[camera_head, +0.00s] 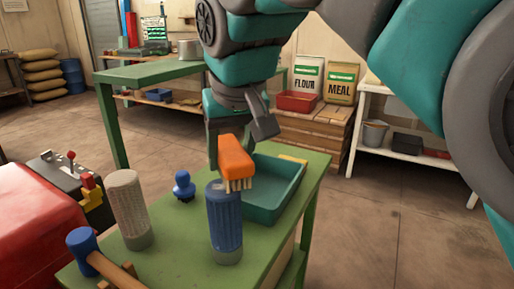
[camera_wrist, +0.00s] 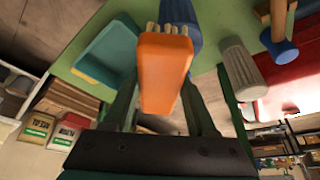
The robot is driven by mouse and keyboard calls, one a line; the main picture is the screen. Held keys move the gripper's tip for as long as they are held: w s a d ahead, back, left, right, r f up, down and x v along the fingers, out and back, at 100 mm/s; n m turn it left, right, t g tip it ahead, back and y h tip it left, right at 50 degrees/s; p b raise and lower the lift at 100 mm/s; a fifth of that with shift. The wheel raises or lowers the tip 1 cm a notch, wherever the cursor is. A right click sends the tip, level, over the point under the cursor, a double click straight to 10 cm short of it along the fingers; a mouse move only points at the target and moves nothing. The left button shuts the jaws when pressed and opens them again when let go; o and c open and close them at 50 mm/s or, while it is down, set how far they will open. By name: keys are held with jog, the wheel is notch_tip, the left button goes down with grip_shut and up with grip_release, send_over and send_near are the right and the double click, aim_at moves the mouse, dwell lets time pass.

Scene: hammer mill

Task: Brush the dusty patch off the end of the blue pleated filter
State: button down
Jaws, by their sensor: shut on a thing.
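My gripper (camera_wrist: 158,105) is shut on an orange brush (camera_head: 237,160) with pale bristles. In the head view the brush is held at the upper end of the blue pleated filter (camera_head: 225,225), bristles pointing down at its upper right edge. I cannot tell whether the bristles touch it. The filter stands upright on the green table (camera_head: 180,258), its grey base down. In the wrist view the brush (camera_wrist: 165,75) covers much of the blue filter (camera_wrist: 181,14). The dusty patch cannot be made out; the brush hides part of the filter's top.
A teal tray (camera_head: 275,195) lies right behind the filter. A grey-white pleated filter (camera_head: 128,208) stands to the left, with a blue-headed hammer (camera_head: 84,243) in front. A small blue knobbed object (camera_head: 184,186) sits behind. Red machinery (camera_head: 38,225) borders the table's left.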

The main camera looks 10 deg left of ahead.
jog(key=shift+f, duration=0.45)
jog(key=shift+s+a+b, duration=0.15)
jog(key=shift+s+a, duration=0.2)
jog(key=shift+s, duration=0.5)
jog(key=shift+s+a+b, duration=0.2)
jog(key=shift+s+a, duration=0.1)
jog(key=shift+s, duration=0.55)
jog(key=shift+s+a+b, duration=0.15)
jog(key=shift+s+a, duration=0.2)
jog(key=shift+s, duration=0.5)
jog(key=shift+w, duration=0.1)
jog(key=shift+w+d+r, duration=0.1)
jog(key=shift+w+d, duration=0.15)
jog(key=shift+w, duration=0.3)
jog(key=shift+w+d+r, duration=0.1)
jog(key=shift+w+d, duration=0.1)
jog(key=shift+w, duration=0.35)
jog(key=shift+w+d+f+p, duration=0.1)
jog(key=shift+w+d+p, duration=0.15)
jog(key=shift+w, duration=0.45)
jog(key=shift+w+d+f+p, duration=0.15)
jog(key=shift+w+d, duration=0.15)
jog(key=shift+w, duration=0.35)
jog(key=shift+r, duration=0.15)
